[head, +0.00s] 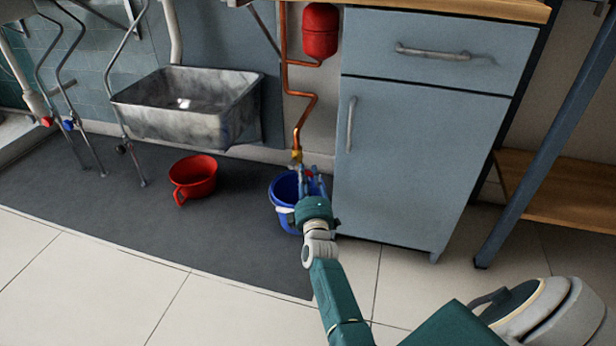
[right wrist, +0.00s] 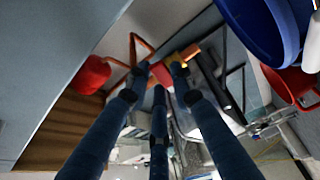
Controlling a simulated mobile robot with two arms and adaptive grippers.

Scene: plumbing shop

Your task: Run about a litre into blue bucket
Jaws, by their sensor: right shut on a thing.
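The blue bucket (head: 281,192) stands on the dark mat under a copper pipe (head: 300,118) with a brass tap (head: 296,155) at its lower end. My right gripper (head: 309,178) reaches over the bucket's right side, at the tap. In the right wrist view my right gripper (right wrist: 166,72) has its fingers closed around the tap's small red-orange handle, mostly hidden by the fingertips. The blue bucket (right wrist: 262,28) shows at the top right there. My fingers and wrist hide part of the bucket, and I cannot tell whether water runs or how full it is. My left gripper is out of view.
A red pot (head: 195,178) stands on the mat left of the bucket, below a grey metal sink (head: 185,112). A blue cabinet (head: 415,150) stands close on the bucket's right. A red tank (head: 320,32) hangs above. Tiled floor in front is clear.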

